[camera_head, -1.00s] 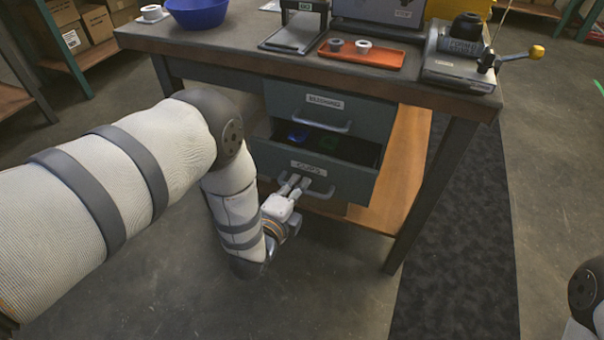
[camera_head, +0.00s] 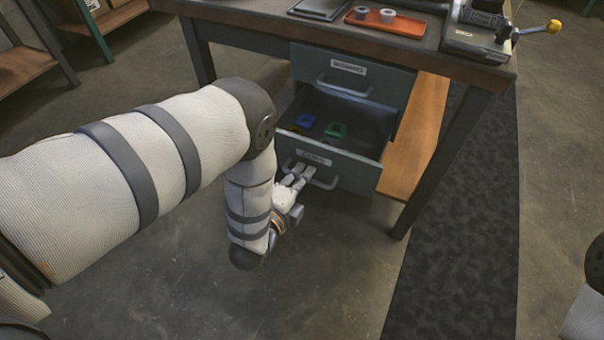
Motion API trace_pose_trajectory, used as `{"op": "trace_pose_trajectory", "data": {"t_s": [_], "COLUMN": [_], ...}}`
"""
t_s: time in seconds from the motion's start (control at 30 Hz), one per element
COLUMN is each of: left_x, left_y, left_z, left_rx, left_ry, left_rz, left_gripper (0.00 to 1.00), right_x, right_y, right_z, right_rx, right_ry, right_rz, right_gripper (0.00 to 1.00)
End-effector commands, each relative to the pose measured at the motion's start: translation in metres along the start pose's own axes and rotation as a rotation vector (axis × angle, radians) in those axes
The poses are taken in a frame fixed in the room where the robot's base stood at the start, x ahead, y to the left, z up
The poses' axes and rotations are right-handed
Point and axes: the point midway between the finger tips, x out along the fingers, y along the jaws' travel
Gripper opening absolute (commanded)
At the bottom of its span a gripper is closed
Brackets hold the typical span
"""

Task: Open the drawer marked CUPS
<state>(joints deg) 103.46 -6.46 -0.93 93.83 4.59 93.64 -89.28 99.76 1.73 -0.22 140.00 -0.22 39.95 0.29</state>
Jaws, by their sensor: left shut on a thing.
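The lower drawer, marked CUPS (camera_head: 350,174), is pulled out from under the workbench, and its inside shows. A blue piece (camera_head: 305,120) and a green piece (camera_head: 336,129) lie in it. My left gripper (camera_head: 300,177) is shut on the drawer's bar handle (camera_head: 322,183) at the front. Part of the handle is hidden by the fingers. Of my right arm only a piece shows at the right edge; its gripper is out of view.
The upper drawer (camera_head: 350,77) is shut. On the bench top (camera_head: 250,12) stand an orange tray (camera_head: 385,22) with two grey rings and a machine with a yellow-knobbed lever (camera_head: 553,26). A bench leg (camera_head: 440,160) stands right of the drawer. The floor in front is clear.

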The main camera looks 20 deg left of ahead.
Motion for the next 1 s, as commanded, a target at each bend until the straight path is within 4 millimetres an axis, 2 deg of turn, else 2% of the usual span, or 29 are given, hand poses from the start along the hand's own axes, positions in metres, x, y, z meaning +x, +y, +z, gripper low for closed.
{"op": "trace_pose_trajectory", "data": {"t_s": [0.07,0.1,0.47,0.57,0.8,1.0], "left_x": [0.0,0.0,-0.005,-0.024,-0.096,-0.116], "left_y": [-0.001,-0.001,0.0,0.001,0.001,0.003], "left_z": [0.0,0.0,0.0,-0.001,-0.002,-0.002], "left_rx": [0.0,0.0,0.0,0.001,0.002,0.003], "left_ry": [0.001,0.001,0.0,0.001,0.004,0.004], "left_rz": [-0.002,-0.002,0.001,0.004,0.007,0.009], "left_gripper": [0.0,0.17,0.17,0.17,0.17,0.17], "right_x": [0.0,0.0,0.0,0.0,0.0,0.0], "right_y": [0.0,0.0,0.0,0.0,0.0,0.0], "right_z": [0.0,0.0,0.0,0.0,0.0,0.0], "right_rx": [0.0,0.0,0.0,0.0,0.0,0.0], "right_ry": [0.0,0.0,0.0,0.0,0.0,0.0], "right_rz": [0.0,0.0,0.0,0.0,0.0,0.0], "right_gripper": [0.69,0.69,0.69,0.69,0.69,0.69]}}
